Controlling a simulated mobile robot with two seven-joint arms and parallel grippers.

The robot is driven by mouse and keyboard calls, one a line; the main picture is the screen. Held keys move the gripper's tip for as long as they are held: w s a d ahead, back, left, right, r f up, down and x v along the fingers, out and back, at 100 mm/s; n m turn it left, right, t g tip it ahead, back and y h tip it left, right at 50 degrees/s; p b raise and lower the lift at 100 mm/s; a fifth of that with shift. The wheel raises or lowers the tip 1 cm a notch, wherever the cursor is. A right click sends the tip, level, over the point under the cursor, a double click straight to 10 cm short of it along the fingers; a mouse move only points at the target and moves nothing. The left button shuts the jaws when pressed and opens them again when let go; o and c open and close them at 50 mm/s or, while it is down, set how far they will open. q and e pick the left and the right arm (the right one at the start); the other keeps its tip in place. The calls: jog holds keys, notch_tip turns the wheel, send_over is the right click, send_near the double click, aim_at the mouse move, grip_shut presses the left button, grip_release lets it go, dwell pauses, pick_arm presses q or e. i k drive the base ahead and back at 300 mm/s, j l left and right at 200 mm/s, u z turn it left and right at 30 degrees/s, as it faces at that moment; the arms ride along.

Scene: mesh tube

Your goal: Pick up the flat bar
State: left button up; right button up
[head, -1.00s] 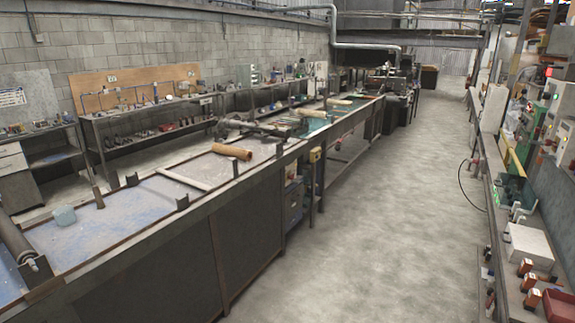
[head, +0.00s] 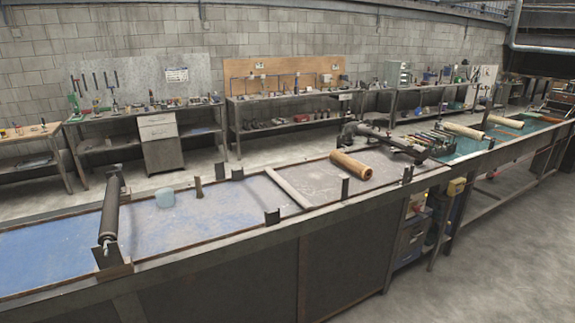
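A pale, straight flat bar (head: 288,188) lies across the top of the long bench in the head view, near the middle of the picture. It lies between a blue-stained part of the surface on its left and a greyer part on its right. Its whole length looks uncovered. Neither of my grippers is in view.
The long bench (head: 225,245) has a raised rim and several dark upright posts. A brown tube (head: 350,167) lies right of the bar. Floor at lower right is clear.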

aim_at(288, 188)
jog(key=i+l+u, duration=0.25)
jog(key=u, duration=0.15)
jog(key=i+l+u, duration=0.15)
jog(key=l+u, duration=0.2)
jog(key=i+l+u, duration=0.15)
jog(key=l+u, duration=0.25)
jog(key=i+l+u, duration=0.1)
jog(key=l+u, duration=0.65)
